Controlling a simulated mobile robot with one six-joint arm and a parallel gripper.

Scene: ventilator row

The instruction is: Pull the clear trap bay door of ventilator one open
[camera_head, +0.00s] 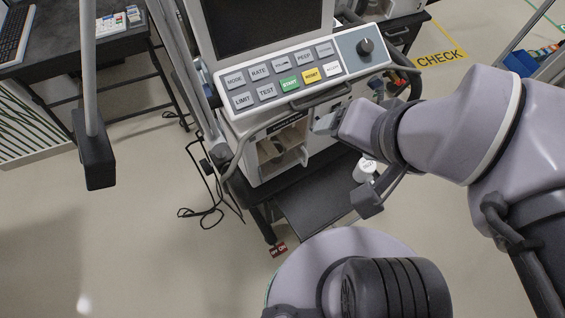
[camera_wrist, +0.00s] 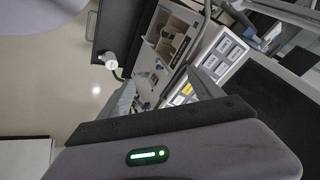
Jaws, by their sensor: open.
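The ventilator's button panel (camera_head: 290,78) shows in the head view below a dark screen. Under it is the trap bay (camera_head: 282,152), with pale parts visible inside. It also shows in the wrist view (camera_wrist: 166,40), beside a dark strip. The clear door is hard to make out, and I cannot tell whether it is ajar.
A handle bar (camera_head: 322,97) runs under the panel. A white round part (camera_head: 365,170) hangs right of the bay, above a dark base shelf (camera_head: 318,195). Cables (camera_head: 205,190) lie on the floor at left. A grey pole (camera_head: 90,90) stands farther left.

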